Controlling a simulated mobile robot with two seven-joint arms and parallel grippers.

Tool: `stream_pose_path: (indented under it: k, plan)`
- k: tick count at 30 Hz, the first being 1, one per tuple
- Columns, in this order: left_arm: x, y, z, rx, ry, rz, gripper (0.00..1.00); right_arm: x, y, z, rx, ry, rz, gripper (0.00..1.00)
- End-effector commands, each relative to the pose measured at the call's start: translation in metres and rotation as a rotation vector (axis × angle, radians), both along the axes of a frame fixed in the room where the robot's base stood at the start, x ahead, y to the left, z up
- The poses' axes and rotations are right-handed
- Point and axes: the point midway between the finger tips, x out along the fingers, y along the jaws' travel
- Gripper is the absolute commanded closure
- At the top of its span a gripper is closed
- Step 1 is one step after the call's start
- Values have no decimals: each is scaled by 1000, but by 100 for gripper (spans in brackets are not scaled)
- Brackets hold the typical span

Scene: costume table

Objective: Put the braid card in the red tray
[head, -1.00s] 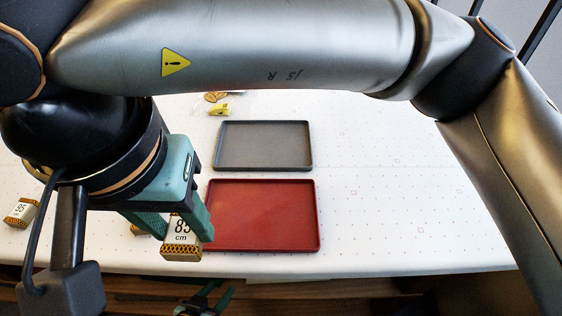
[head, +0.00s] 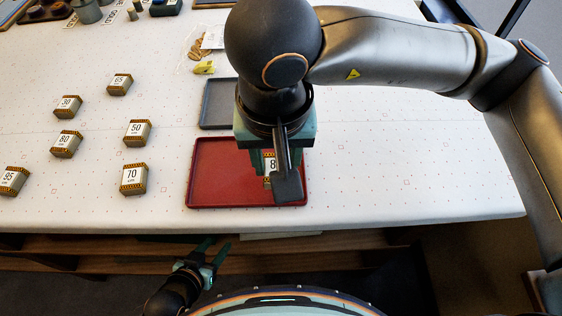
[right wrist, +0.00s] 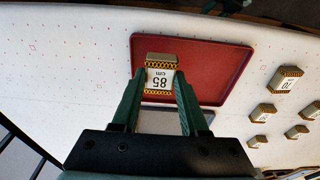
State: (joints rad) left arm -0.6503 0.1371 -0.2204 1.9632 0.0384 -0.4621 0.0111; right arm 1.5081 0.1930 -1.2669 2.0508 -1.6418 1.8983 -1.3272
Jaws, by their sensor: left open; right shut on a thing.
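The braid card (right wrist: 160,80), a pale block labelled 85 cm with patterned yellow-and-black ends, is between the fingers of my right gripper (right wrist: 158,88). The right gripper is shut on it. In the head view the card (head: 271,166) is partly hidden by my wrist and fingers. It is over the right part of the red tray (head: 225,172); I cannot tell whether it touches the tray floor. The red tray (right wrist: 220,70) also shows in the right wrist view, with nothing else in it. My left gripper (head: 214,250) is open and empty, low in front of the table edge.
Similar cards marked 70 (head: 134,179), 50 (head: 137,133), 80 (head: 66,144), 30 (head: 67,107), 65 (head: 120,84) and 95 (head: 13,181) stand to the left. A grey tray (head: 217,105) lies behind the red one. The table's right side is clear.

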Motion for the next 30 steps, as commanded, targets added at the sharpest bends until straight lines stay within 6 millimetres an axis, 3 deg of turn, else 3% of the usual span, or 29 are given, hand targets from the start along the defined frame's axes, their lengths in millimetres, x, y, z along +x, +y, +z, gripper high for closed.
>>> stream_pose_path:
  k: [10, 23, 24, 27, 30]
  plan:
    - [-1, 1, 2, 2, 4, 2, 50, 5, -8, -38, 0, 3, 1, 100]
    - [-4, 2, -8, 4, 12, 3, 50, 5, -7, -47, 1, 0, 1, 100]
    - [-4, 2, -7, 3, 14, 2, 50, 5, -7, -46, 0, 0, 1, 55]
    - [-5, 1, -6, 4, 19, 1, 50, 5, -7, -45, 0, 0, 1, 44]
    - [-4, 0, -4, 2, 14, 0, 50, 5, -7, -45, 0, 0, 1, 44]
